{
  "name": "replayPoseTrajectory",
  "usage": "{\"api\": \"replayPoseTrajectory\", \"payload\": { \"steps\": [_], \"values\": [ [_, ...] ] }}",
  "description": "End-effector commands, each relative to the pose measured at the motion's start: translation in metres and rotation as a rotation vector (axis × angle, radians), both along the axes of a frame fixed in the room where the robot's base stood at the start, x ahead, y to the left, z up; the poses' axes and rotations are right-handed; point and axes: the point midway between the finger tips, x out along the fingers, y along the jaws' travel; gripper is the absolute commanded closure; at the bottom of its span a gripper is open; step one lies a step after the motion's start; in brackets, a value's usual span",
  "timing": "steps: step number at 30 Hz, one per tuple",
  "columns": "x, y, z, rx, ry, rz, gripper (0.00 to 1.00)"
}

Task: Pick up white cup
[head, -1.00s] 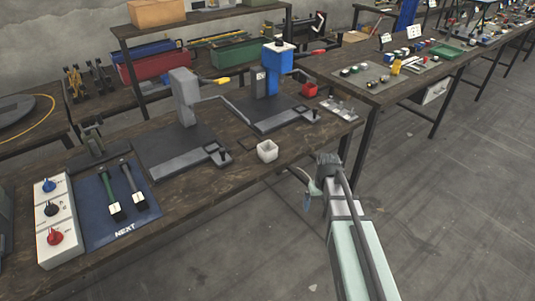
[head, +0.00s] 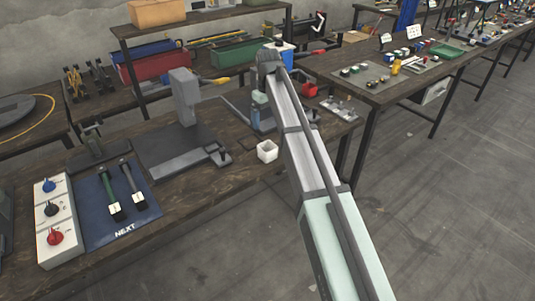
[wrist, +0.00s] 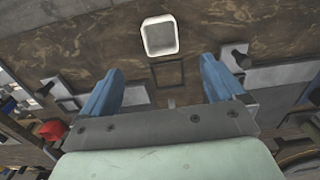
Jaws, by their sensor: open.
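The white cup (head: 267,151) is a small square-rimmed, open-topped cup standing upright near the front edge of the wooden workbench (head: 200,215). In the wrist view the cup (wrist: 159,36) is at the top centre, seen from above, and looks empty. My gripper (wrist: 162,80) shows two blue fingers spread wide apart with nothing between them. The cup lies beyond the fingertips, roughly centred between them and not touching them. In the head view the fingers are mostly hidden behind my arm, which reaches over the bench just right of the cup.
A grey rivet press (head: 186,100) stands left of the cup, its lever base close to it. A blue mat (head: 117,205) and switch box (head: 53,220) lie at left.

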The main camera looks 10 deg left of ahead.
Motion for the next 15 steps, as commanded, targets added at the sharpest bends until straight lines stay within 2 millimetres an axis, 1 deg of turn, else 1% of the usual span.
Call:
{"api": "replayPoseTrajectory", "payload": {
  "steps": [9,15],
  "values": [
    [-0.002,-0.001,-0.053,-0.001,0.002,-0.001,0.04],
    [-0.001,-0.001,-0.076,-0.001,0.001,-0.001,0.04]
  ]
}}
